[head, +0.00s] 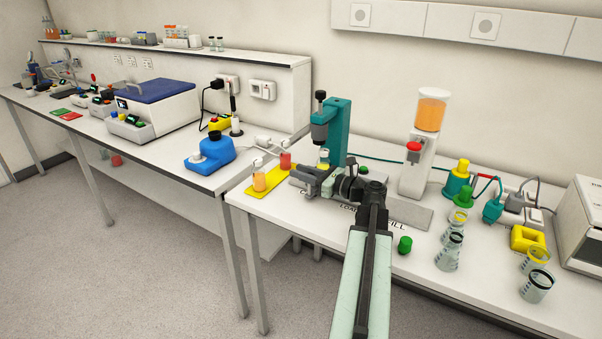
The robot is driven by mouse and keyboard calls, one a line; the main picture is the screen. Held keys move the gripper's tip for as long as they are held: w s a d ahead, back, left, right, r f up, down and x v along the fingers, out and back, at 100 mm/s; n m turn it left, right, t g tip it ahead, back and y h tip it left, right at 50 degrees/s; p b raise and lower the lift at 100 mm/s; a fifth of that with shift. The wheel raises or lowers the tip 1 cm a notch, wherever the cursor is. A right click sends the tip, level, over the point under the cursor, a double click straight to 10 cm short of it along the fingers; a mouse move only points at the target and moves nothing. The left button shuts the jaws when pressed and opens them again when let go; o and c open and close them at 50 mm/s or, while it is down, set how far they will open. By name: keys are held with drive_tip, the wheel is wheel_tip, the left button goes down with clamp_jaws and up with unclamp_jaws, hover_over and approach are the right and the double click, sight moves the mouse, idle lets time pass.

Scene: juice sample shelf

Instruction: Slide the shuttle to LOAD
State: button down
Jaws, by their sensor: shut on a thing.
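The grey rail (412,212) runs along the bench, with a partly covered label starting with C at its left end, LOAD in the middle and FILL at the right. The shuttle (313,173) is at the left end, under the teal press (338,124). A small cup with a yellow rim (323,158) stands there, apparently on the shuttle. My gripper (327,185) reaches in from the front and is shut at the shuttle's near side. My wrist hides the middle of the rail, and the exact grip is too small to see.
The white dispenser (417,165) with orange juice stands behind the rail's right part. Filled cups stand on a yellow mat (248,188) to the left. A green cap (405,244) lies right of my arm. Empty cups (448,252) stand farther right.

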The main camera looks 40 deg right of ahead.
drive_tip(key=v, duration=1.3)
drive_tip(key=shift+s, duration=0.1)
drive_tip(key=c, duration=1.2)
unclamp_jaws()
drive_tip(key=shift+o, duration=0.2)
